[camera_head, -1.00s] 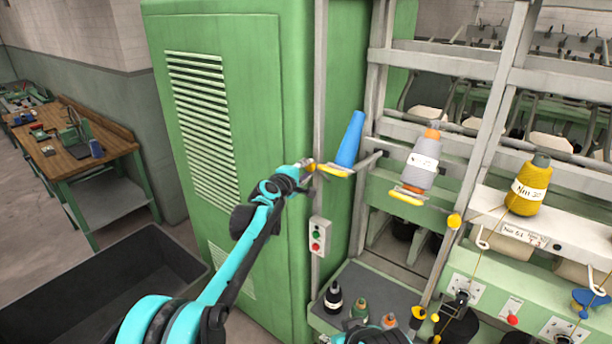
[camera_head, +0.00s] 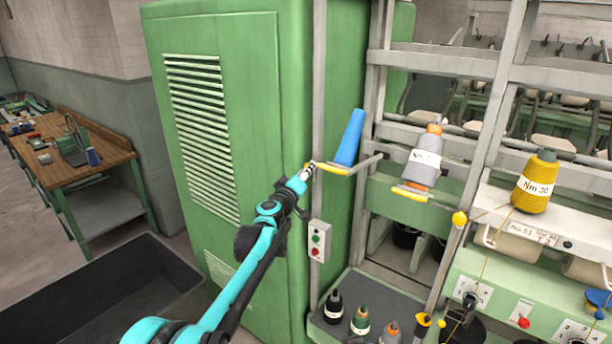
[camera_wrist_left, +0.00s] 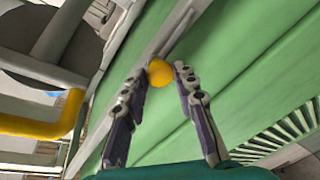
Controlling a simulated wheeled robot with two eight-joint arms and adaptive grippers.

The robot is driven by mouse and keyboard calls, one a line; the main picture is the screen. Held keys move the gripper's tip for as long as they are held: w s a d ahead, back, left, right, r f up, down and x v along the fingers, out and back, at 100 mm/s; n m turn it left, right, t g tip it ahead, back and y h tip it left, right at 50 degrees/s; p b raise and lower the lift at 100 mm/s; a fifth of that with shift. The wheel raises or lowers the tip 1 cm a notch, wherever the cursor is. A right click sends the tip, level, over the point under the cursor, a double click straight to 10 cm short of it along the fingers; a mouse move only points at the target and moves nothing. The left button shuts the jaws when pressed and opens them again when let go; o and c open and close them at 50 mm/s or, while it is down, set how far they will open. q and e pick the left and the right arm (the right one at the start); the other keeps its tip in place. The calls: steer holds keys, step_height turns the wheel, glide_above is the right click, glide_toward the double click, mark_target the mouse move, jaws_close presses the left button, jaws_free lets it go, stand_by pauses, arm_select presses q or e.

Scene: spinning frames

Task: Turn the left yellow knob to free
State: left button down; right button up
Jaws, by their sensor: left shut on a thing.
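The left yellow knob (camera_wrist_left: 161,73) is a round ball that shows between the two fingertips of my left gripper (camera_wrist_left: 165,72) in the left wrist view. The fingers are shut on it, one at each side. In the head view my left gripper (camera_head: 308,172) reaches up to the left end of the yellow holder (camera_head: 336,169) under a blue cone (camera_head: 350,138). The knob is mostly hidden there by the fingertips. I cannot tell which setting the knob is at. My right gripper is not in view.
A green cabinet (camera_head: 232,60) stands just left of the knob. A switch box (camera_head: 319,240) with green and red buttons sits below. A grey cone (camera_head: 424,158) and a yellow cone (camera_head: 535,182) stand to the right. A black bin (camera_head: 105,290) is at lower left.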

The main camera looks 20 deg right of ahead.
arm_select(q)
steer(key=shift+f+m, duration=0.1)
steer(key=shift+m, duration=0.5)
steer(key=c, duration=1.5)
jaws_free()
steer(key=shift+o, duration=0.2)
steer(key=shift+s+a, duration=0.1)
steer(key=v, duration=1.1)
steer(key=shift+s+a, duration=0.3)
steer(key=shift+f, duration=0.15)
